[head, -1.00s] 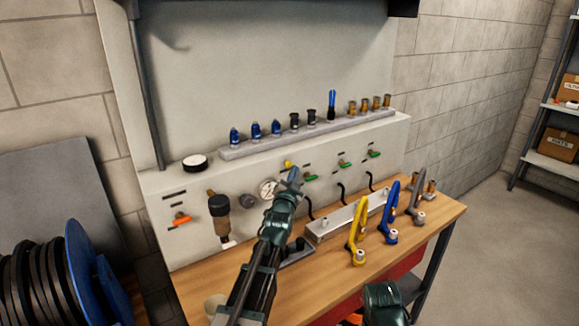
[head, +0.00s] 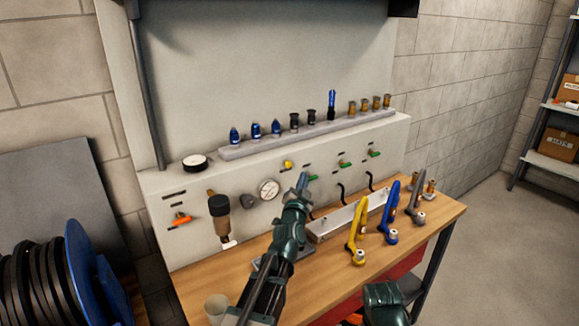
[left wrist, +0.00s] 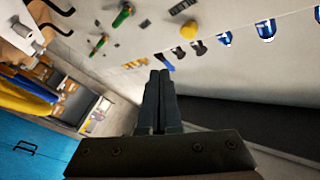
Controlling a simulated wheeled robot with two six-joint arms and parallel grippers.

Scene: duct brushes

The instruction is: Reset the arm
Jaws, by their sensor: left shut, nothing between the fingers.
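My left gripper (head: 303,183) is shut and empty. It is raised in front of the grey panel (head: 330,160), close to the leftmost green-handled valve (head: 312,177) in the picture; I cannot tell whether they touch. In the left wrist view its two dark fingers (left wrist: 158,100) lie together with nothing between them. A yellow knob (head: 288,164) is on the panel to the upper left of the fingertips; it also shows in the left wrist view (left wrist: 190,30). A dark green part of my right arm shows at the bottom of the head view; its fingers are not visible.
A ledge (head: 240,152) above the panel holds several blue, black and brass fittings. Yellow (head: 357,230), blue (head: 389,212) and grey (head: 415,203) handled tools stand at the right of the wooden bench (head: 190,289). A pressure gauge (head: 269,189) and filter (head: 219,217) are left of my arm.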

